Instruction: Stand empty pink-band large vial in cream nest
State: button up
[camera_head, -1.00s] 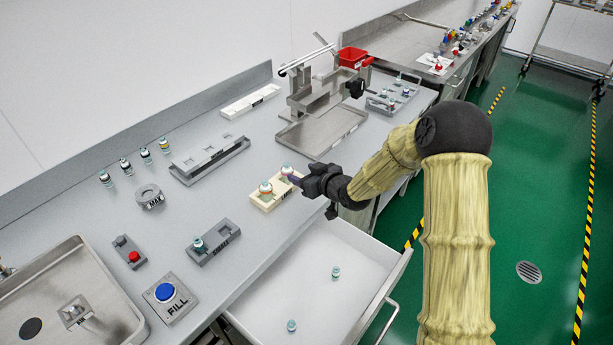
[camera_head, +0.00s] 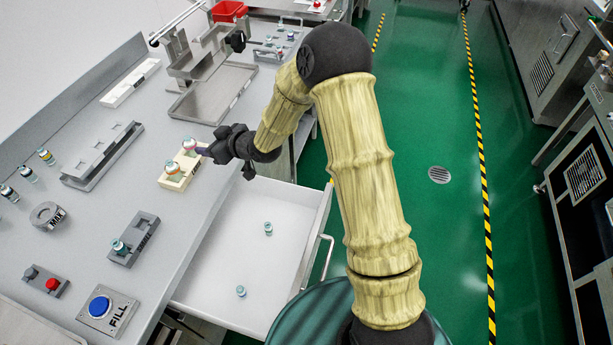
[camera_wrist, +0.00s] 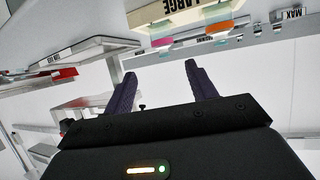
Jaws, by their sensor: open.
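The cream nest (camera_head: 171,184) lies on the bench near its front edge. Two vials stand upright in it: an orange-marked vial (camera_head: 172,168) at the near end and a pink-marked vial (camera_head: 189,144) at the far end. My gripper (camera_head: 203,152) is open at the right of the pink-marked vial; contact cannot be told. In the wrist view the open fingers (camera_wrist: 160,72) have nothing visible between them. The nest, labelled LARGE (camera_wrist: 180,8), is at the top edge, with the pink band (camera_wrist: 162,42) and orange band (camera_wrist: 219,29) below it. The vials' contents cannot be made out.
An open white drawer (camera_head: 230,255) below the bench holds two small vials (camera_head: 268,228). A grey holder (camera_head: 140,232) with one vial, a blue FILL button (camera_head: 99,306) and a grey rack (camera_head: 95,165) stand on the bench. A metal stand with a tray (camera_head: 215,100) is behind.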

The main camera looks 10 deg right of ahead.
jog(key=s+d+r+m+g+h, duration=0.2)
jog(key=s+d+m+h, duration=0.15)
jog(key=s+d, duration=0.55)
jog(key=s+d+r+m+g+h, duration=0.25)
jog(key=s+d+h, duration=0.35)
jog(key=d, duration=0.6)
jog(key=s+d+m+g, duration=0.2)
jog(key=s+d+m, duration=0.1)
jog(key=s, duration=0.9)
jog(key=shift+s+d+r, duration=0.15)
jog(key=shift+d+r, duration=0.1)
jog(key=shift+d, duration=0.1)
jog(key=shift+c, duration=0.5)
